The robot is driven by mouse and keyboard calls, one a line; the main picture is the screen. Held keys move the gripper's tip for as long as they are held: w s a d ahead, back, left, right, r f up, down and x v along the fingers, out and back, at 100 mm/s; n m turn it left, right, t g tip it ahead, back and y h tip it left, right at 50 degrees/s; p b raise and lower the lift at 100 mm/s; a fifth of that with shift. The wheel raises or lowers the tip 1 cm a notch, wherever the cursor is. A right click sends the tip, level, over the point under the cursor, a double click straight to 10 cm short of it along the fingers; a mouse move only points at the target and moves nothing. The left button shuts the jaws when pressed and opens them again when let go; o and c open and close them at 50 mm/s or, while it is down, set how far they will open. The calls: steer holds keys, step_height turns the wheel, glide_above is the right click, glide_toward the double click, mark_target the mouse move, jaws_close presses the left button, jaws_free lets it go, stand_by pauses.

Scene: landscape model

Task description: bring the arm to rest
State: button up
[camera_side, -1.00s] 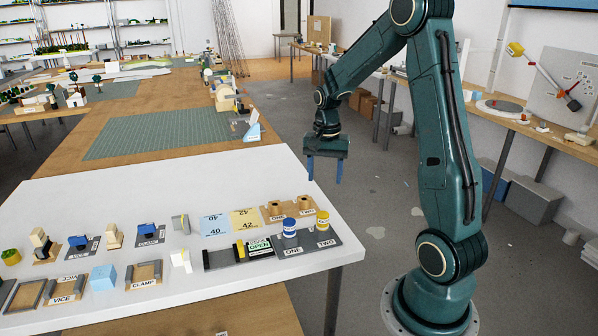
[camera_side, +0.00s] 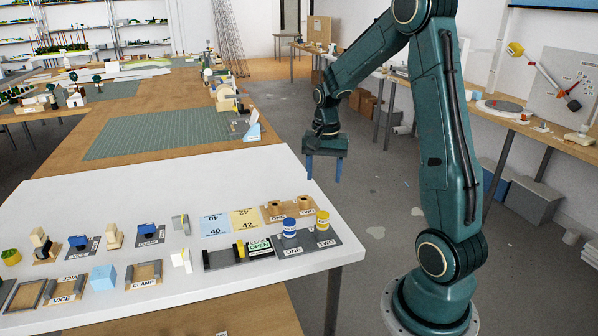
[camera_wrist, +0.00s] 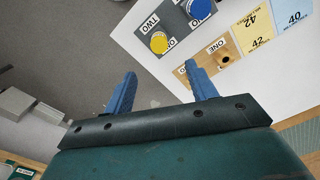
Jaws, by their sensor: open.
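My gripper (camera_side: 324,168) hangs past the right edge of the white table, over the grey floor, with its blue fingers pointing down. In the wrist view my gripper (camera_wrist: 160,85) shows its two blue fingers wide apart with nothing between them. It is open and empty, and touches nothing that I can see. My arm is bent at the elbow above it and looks still.
The white table (camera_side: 90,195) holds a blue-lidded jar (camera_side: 290,228) and a yellow-lidded jar (camera_side: 322,221) on a grey base, a wooden holder (camera_side: 289,208), and blue and yellow cards (camera_side: 215,225). Bare floor (camera_side: 375,205) lies right of the table.

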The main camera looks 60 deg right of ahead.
steer(key=s+a+r+n+t+h, duration=0.1)
steer(key=s+a+r+n+t, duration=0.2)
steer(key=a+r+n, duration=0.7)
steer(key=s+a+r+n+t, duration=0.1)
steer(key=s+a+n, duration=0.1)
steer(key=s+a, duration=0.3)
steer(key=s+a+r+n+t+y, duration=0.1)
steer(key=s+a+r+n, duration=0.1)
steer(key=s+a, duration=0.3)
steer(key=shift+s+a+r+n+t, duration=0.2)
steer(key=shift+a+n+t, duration=0.15)
steer(key=shift+a, duration=1.4)
